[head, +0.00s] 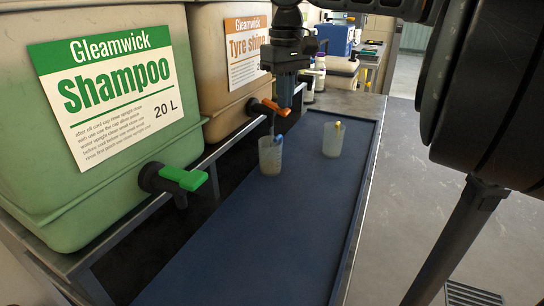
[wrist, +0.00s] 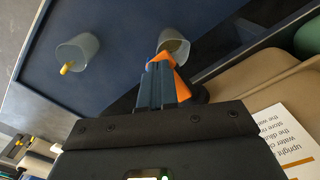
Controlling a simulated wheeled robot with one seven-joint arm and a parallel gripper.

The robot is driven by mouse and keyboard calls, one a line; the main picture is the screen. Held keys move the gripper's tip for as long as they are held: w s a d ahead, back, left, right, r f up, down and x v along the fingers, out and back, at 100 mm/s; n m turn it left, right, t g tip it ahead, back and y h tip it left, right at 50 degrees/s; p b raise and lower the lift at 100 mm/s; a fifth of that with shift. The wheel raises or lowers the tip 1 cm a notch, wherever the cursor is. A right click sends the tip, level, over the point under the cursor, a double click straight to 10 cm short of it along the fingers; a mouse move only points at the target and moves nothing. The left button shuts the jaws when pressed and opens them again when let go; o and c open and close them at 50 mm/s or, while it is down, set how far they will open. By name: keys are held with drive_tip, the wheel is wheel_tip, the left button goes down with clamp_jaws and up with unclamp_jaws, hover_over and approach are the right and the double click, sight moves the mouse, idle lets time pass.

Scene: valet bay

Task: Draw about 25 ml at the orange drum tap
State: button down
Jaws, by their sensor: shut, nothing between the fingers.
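The orange drum tap (head: 268,107) is on the tan Tyre shine drum (head: 212,52). A translucent cup (head: 270,158) with a blue tab stands upright on the blue mat below the tap. A thin pale line shows between spout and cup; I cannot tell whether it is flowing liquid. In the wrist view the same cup (wrist: 174,44) looks brownish inside; its level is unreadable. My gripper (head: 285,100), with blue fingers, is shut and empty at the tap's orange lever (head: 283,111). The lever (wrist: 181,87) also shows beside my fingers (wrist: 156,84) in the wrist view.
A second cup (head: 333,140) with a yellow tab stands to the right on the blue mat (head: 260,235). The green Shampoo drum (head: 60,190) with its green tap (head: 183,178) is at the left. Bottles and a blue box (head: 336,40) stand farther back. The mat's front is clear.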

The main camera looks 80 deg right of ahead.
wheel_tip(320, 180, up, 7)
drive_tip(key=p, duration=0.7)
drive_tip(key=shift+s, duration=0.1)
